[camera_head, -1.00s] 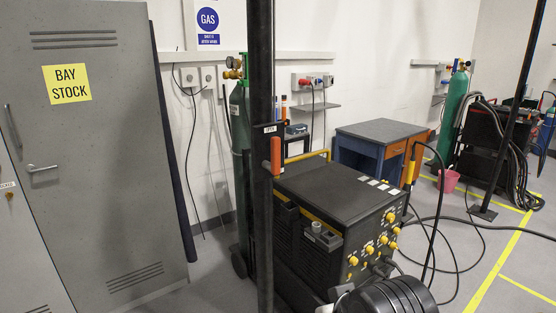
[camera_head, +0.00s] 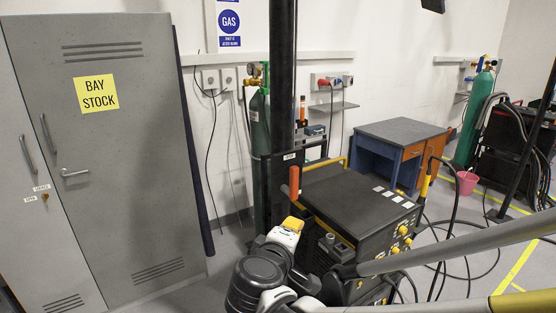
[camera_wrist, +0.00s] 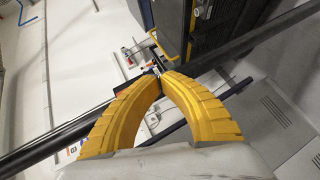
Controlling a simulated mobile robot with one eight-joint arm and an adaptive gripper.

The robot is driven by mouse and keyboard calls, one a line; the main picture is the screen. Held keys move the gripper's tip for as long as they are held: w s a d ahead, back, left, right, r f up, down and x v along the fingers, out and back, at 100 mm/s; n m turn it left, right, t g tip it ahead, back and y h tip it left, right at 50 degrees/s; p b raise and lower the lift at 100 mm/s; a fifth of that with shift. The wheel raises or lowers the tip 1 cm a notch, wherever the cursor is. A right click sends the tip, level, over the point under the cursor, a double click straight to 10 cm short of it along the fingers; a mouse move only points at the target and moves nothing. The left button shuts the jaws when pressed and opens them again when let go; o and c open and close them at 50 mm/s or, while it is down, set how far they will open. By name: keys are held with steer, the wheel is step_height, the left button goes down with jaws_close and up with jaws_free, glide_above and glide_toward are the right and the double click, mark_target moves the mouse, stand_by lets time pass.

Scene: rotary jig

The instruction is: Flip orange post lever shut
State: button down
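The orange post lever (camera_head: 294,182) is a short upright grip beside the black post (camera_head: 283,70), just below a small labelled bracket, in the head view. My gripper (camera_head: 292,224), with yellow fingers, is below the lever and apart from it in the picture; the depth between them is hard to tell. In the wrist view the yellow fingers of my gripper (camera_wrist: 160,80) bow outward and their tips come together, with nothing seen held. The post (camera_wrist: 62,138) crosses that view diagonally behind the fingers. I cannot make out the lever there.
A black welding machine (camera_head: 345,200) with yellow knobs stands right of the post. A green gas cylinder (camera_head: 260,130) is behind it. A grey locker (camera_head: 125,180) stands at left. A blue and orange cabinet (camera_head: 400,135) is farther back. Cables lie on the floor at right.

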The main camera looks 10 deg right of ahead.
steer(key=w+a+r+n+t+p, duration=0.2)
steer(key=a+r+n+t, duration=0.1)
steer(key=a+r, duration=0.3)
steer(key=shift+w+a+r+t, duration=0.2)
steer(key=shift+a+r+t, duration=0.15)
steer(key=shift+a, duration=0.55)
steer(key=d+x, duration=0.1)
steer(key=x, duration=0.3)
steer(key=d+x, duration=0.1)
steer(key=x, duration=0.3)
steer(key=s+x, duration=0.1)
steer(key=x, duration=0.4)
steer(key=shift+s+d+r, duration=0.1)
steer(key=shift+s+d, duration=0.05)
steer(key=shift+d, duration=0.25)
